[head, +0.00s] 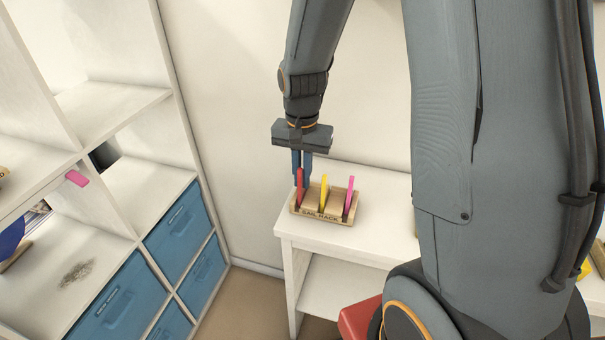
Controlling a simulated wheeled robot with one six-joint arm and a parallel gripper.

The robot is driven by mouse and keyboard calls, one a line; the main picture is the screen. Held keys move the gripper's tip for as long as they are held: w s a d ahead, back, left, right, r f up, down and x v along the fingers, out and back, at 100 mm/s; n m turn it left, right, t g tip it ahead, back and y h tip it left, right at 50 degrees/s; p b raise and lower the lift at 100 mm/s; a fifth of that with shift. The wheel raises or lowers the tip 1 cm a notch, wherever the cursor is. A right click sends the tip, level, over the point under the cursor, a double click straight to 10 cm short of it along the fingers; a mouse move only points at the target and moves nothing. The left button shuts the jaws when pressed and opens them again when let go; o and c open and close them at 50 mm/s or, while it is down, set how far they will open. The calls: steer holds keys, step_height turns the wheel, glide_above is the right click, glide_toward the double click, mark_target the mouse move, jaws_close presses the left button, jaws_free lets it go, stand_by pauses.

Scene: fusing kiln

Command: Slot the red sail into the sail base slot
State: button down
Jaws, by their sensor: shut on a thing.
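The red sail (300,187) stands upright at the left end of the wooden sail rack (320,217), which sits on a white table. My gripper (301,174) points down over the left part of the rack, with its blue fingers at the top of the red sail. It is shut on the red sail. The sail's lower end is at the rack; whether it is still seated in its slot cannot be told. I cannot make out the sail base slot for certain in this view.
A yellow sail (323,191) and a pink sail (349,196) stand in the rack to the right. White shelves on the left hold blue bins (180,232), a pink piece (77,178) and a partly cut-off blue piece (11,238). My arm hides much of the right side.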

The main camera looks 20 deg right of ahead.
steer(key=shift+f, duration=0.3)
steer(key=c, duration=1.9)
jaws_free()
steer(key=shift+o, duration=0.2)
steer(key=shift+b, duration=0.5)
